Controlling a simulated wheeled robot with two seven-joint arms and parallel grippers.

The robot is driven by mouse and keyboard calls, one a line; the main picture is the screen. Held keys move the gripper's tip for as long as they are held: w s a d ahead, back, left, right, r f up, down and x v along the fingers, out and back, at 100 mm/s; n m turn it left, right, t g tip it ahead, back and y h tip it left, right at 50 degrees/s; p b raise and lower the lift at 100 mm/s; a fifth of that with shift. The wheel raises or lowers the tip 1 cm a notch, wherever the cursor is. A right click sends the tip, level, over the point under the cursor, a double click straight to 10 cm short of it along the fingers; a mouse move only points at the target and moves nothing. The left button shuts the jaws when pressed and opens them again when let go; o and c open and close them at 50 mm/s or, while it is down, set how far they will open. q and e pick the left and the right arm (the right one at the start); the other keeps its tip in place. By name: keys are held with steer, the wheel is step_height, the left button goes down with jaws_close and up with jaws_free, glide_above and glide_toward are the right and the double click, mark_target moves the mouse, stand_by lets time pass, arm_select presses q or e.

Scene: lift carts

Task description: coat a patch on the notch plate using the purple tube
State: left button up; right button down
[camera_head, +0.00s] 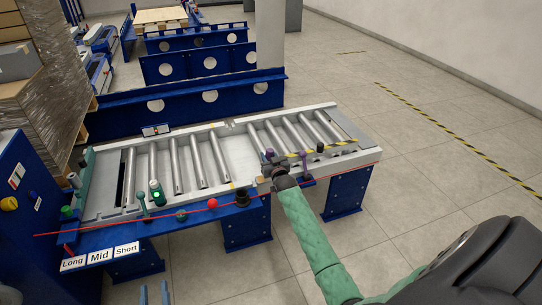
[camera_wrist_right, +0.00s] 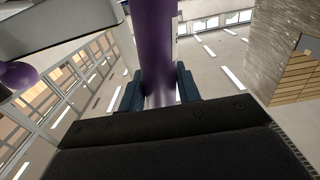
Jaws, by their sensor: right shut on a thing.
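The purple tube (camera_wrist_right: 156,40) stands between the fingers of my right gripper (camera_wrist_right: 158,88) in the right wrist view, and the gripper is shut on it. In the head view my right gripper (camera_head: 273,167) is over the front edge of the roller bench, right of its middle. A small purple piece (camera_head: 270,154) shows at its tip; most of the tube is hidden there. A flat grey plate (camera_head: 238,153) with a notch at its far edge, seemingly the notch plate, lies between the two roller sets, left of this gripper. No coated patch is discernible. My left gripper (camera_head: 154,294) is open and empty at the bottom edge.
Rollers (camera_head: 200,160) flank the plate. Floor at right is clear.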

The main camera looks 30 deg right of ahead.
steer(key=w+a+p, duration=0.1)
steer(key=a+p, duration=0.1)
steer(key=a, duration=0.5)
steer(key=shift+w+f, duration=0.15)
steer(key=shift+w, duration=0.25)
stand_by(0.9)
steer(key=shift+f, duration=0.6)
stand_by(0.5)
stand_by(0.3)
